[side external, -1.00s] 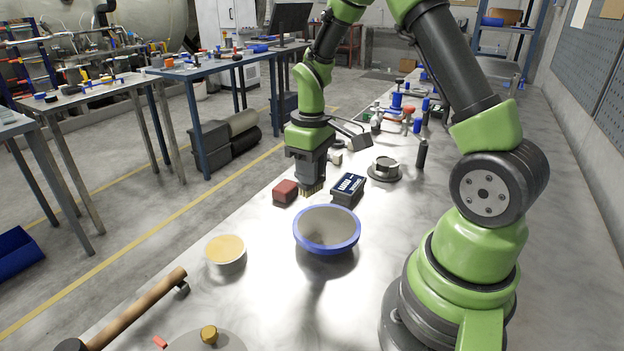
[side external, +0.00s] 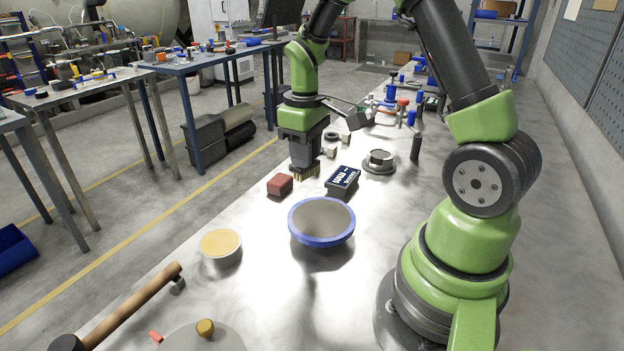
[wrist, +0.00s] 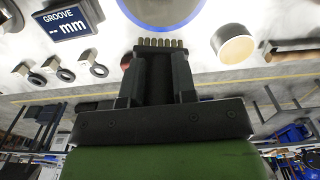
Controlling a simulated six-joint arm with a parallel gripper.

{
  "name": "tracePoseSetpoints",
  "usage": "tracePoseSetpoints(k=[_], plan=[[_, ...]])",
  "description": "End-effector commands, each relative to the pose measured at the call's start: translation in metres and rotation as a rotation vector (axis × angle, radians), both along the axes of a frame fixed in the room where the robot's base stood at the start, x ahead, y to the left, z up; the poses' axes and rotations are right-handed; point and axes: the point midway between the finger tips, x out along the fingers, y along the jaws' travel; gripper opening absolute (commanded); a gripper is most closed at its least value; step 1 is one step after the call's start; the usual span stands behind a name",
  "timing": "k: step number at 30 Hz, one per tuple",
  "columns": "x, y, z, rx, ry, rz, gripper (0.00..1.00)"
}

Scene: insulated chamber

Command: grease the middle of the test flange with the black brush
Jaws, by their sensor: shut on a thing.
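My gripper (side external: 304,160) is shut on the black brush, and its fingers (wrist: 158,75) point toward the top of the wrist view. The brush's tan bristles (side external: 305,173) point down in the side view, just behind the red block, and show as a row of tufts in the wrist view (wrist: 160,43). The brush handle is mostly hidden between the fingers. What looks like the test flange, a round grey metal part (side external: 380,163) on a wider disc, stands on the bench to the right of my gripper, apart from the brush.
A blue-rimmed bowl (side external: 321,222), a tub with yellowish contents (side external: 221,243) and a hammer (side external: 128,305) are nearer the camera. A black cylinder (side external: 415,146) stands right of the flange.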

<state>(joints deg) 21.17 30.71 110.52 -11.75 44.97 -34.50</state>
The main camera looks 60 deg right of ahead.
Motion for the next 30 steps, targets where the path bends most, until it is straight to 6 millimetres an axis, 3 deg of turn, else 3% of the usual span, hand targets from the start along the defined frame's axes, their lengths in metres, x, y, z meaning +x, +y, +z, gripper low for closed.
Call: tracePoseSetpoints(k=[6,11,30], plan=[[0.0,0.016,0.0,0.0,0.0,0.002,0.02],[0.0,0.016,-0.004,0.0,0.001,0.0,0.02],[-0.001,0.016,-0.059,0.001,0.004,0.0,0.02]])
